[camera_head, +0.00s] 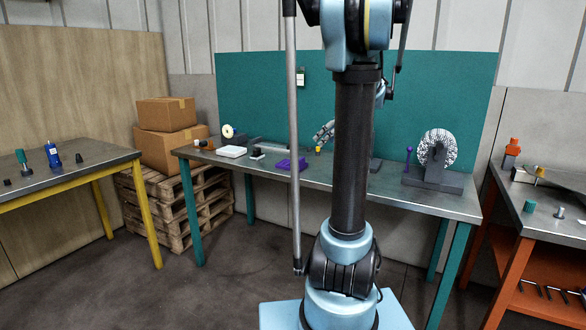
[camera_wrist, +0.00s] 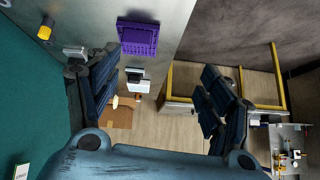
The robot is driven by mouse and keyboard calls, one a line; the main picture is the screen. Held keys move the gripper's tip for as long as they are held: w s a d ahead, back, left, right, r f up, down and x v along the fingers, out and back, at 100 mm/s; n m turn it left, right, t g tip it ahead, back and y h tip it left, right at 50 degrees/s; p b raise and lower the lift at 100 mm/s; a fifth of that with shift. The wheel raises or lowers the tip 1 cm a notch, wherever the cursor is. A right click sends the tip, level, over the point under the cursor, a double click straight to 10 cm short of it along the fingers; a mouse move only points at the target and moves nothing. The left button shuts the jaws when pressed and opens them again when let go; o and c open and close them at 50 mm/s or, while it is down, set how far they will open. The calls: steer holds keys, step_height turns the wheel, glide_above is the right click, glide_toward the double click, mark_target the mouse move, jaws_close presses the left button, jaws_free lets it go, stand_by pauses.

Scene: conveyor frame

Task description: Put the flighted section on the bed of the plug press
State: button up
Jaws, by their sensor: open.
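A purple ribbed piece (camera_head: 291,164), which looks like the flighted section, lies on the middle table (camera_head: 400,188). It also shows at the top of the wrist view (camera_wrist: 138,37), with a gridded surface. My gripper (camera_head: 323,133) is above the table, to the right of the purple piece and partly behind my arm. In the wrist view its dark fingers (camera_wrist: 158,65) are spread and empty, apart from the purple piece. I cannot tell for certain which fixture is the plug press.
A white box (camera_head: 231,151) lies farther left. A bristled disc (camera_head: 438,148) on a grey base stands at the table's right, beside a purple post (camera_head: 408,157). A yellow piece (camera_wrist: 45,30) lies near my gripper. A teal panel (camera_head: 260,85) closes the back.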

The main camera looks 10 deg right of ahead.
steer(key=w+d+n, duration=0.1)
steer(key=w+d, duration=0.2)
steer(key=w, duration=0.1)
glide_toward(301, 158)
steer(key=f, duration=0.1)
steer(key=w+a+f, duration=0.1)
steer(key=shift+w+f+t, duration=0.1)
steer(key=shift+f+t, duration=0.2)
steer(key=shift+f, duration=0.05)
steer(key=shift+s+a+x, duration=0.1)
steer(key=shift+a+x, duration=0.05)
steer(key=shift+x, duration=1.25)
steer(key=shift+s+a+x, duration=0.1)
steer(key=shift+x, duration=1.3)
steer(key=shift+r, duration=0.1)
steer(key=c, duration=1.3)
